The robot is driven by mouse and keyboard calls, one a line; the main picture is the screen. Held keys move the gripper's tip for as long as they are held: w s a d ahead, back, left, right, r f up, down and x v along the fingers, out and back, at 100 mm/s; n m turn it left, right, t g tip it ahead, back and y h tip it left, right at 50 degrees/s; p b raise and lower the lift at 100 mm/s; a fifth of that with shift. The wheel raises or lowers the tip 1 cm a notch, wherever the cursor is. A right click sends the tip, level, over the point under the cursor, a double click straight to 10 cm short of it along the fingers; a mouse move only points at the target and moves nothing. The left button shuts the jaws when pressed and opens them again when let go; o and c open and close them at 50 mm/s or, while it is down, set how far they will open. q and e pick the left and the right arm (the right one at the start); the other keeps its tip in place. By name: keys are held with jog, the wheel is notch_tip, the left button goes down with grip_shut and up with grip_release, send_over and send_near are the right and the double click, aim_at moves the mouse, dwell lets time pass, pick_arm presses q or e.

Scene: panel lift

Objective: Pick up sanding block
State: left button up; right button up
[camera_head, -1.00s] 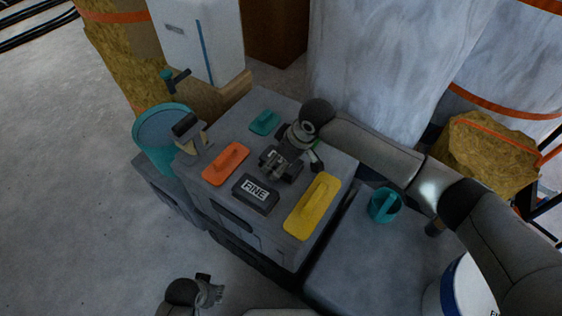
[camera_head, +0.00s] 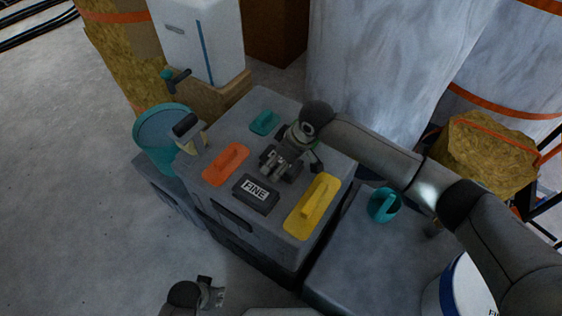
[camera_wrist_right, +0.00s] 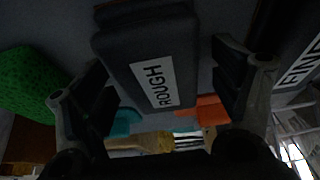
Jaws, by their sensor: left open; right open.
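A dark sanding block marked FINE (camera_head: 256,188) lies on the grey case top in the head view. A second dark block marked ROUGH (camera_wrist_right: 155,70) shows in the right wrist view. My right gripper (camera_head: 274,172) is over the case, just behind the FINE block. In the wrist view its open fingers (camera_wrist_right: 160,85) stand on either side of the ROUGH block; I cannot tell whether they touch it. In the head view this gripper mostly hides the ROUGH block. My left gripper (camera_head: 214,294) is open and empty, low at the bottom edge, away from the case.
An orange float (camera_head: 226,163), a yellow float (camera_head: 313,206) and a teal float (camera_head: 264,122) lie around the blocks on the case (camera_head: 222,119). A teal bucket (camera_head: 160,133) stands to the left. A teal cup (camera_head: 384,205) stands on the lower surface to the right.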

pick_arm(q)
jog(key=shift+s+f, duration=0.2)
jog(key=shift+w+r, duration=0.2)
jog(key=shift+w, duration=0.15)
pick_arm(e)
jog(key=c, duration=1.2)
jog(key=shift+o, duration=0.2)
jog(key=shift+r+b, duration=0.15)
jog(key=shift+b, duration=0.3)
notch_tip(320, 180, up, 9)
jog(key=shift+f+p, duration=0.1)
jog(key=shift+p, duration=0.95)
pick_arm(q)
jog(key=shift+s+a+f, duration=0.1)
jog(key=shift+s+f, duration=0.55)
jog(key=shift+f, duration=0.35)
jog(key=shift+s+f, duration=0.6)
jog(key=shift+f, duration=0.35)
pick_arm(e)
jog(key=shift+r, duration=0.7)
